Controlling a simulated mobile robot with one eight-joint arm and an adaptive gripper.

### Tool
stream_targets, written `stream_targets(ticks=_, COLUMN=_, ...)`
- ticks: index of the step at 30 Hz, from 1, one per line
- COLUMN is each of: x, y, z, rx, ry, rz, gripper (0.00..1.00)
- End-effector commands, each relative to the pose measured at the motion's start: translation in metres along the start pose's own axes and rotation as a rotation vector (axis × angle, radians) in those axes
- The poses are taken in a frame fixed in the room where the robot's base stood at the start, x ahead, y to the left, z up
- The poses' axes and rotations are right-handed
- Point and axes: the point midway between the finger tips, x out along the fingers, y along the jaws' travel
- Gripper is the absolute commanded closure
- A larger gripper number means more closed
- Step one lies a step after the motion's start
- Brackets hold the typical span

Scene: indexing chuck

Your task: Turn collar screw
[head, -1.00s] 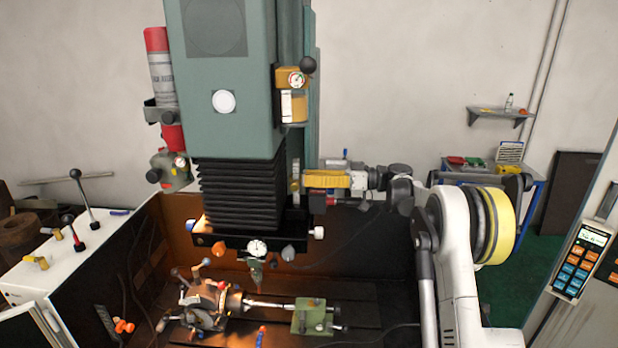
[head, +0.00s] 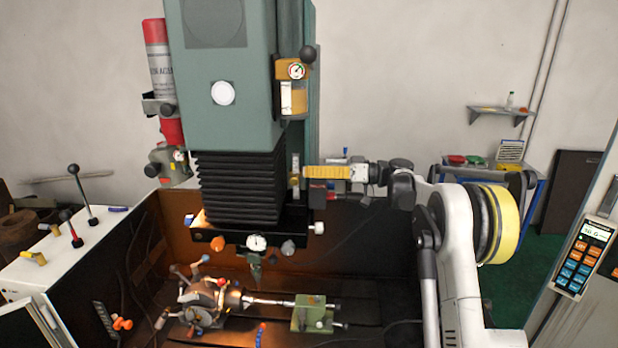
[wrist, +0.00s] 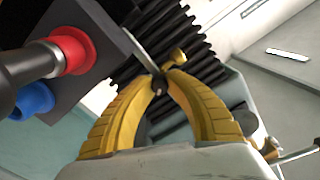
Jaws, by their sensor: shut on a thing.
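My gripper (head: 307,172) reaches in from the right to a thin upright rod beside the black bellows of the green machine column. Its yellow fingers are closed together at the tips, which also show in the wrist view (wrist: 161,80). They are shut on a small dark piece (wrist: 158,89), which I take to be the collar screw; the fingers hide most of it. A brass knob (wrist: 178,57) shows just beyond the tips in the wrist view.
The black bellows (head: 240,188) are close to the left of the fingers. A yellow gauge unit (head: 293,98) hangs above. A dark block with red (wrist: 70,50) and blue (wrist: 33,100) knobs is near the wrist. The indexing chuck (head: 208,302) stands below.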

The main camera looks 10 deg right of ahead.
Motion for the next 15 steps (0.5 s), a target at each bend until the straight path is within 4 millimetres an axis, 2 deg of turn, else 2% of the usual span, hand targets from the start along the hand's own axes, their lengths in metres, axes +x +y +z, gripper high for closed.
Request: stream_targets(ticks=15, x=-0.0002, y=0.0021, z=0.0026, rx=0.485, ry=0.021, rz=-0.004, gripper=1.0)
